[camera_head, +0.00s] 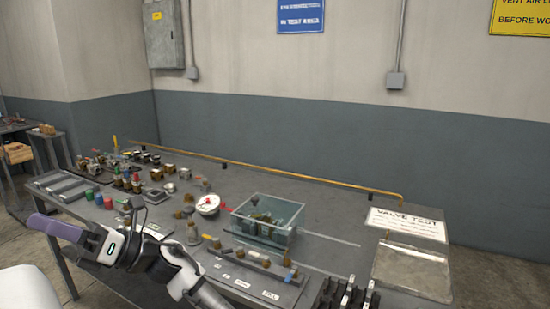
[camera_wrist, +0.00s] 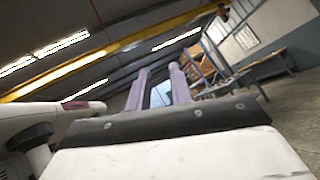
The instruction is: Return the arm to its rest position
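My arm reaches in from the bottom of the head view, with my gripper (camera_head: 38,222) at the left, in front of the near left part of the workbench (camera_head: 335,225). Its purple finger points left, away from the parts on the bench. In the wrist view my gripper (camera_wrist: 159,78) shows two purple fingers standing apart, with nothing between them. The wrist camera looks out into the hall, not at the bench top.
The bench holds many small valve parts, a round white gauge (camera_head: 208,204), a clear bin (camera_head: 264,219), a black rack (camera_head: 345,296) and a "VALVE TEST" sign (camera_head: 407,223). A yellow pipe (camera_head: 290,173) runs along the back. A side table (camera_head: 30,140) stands far left.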

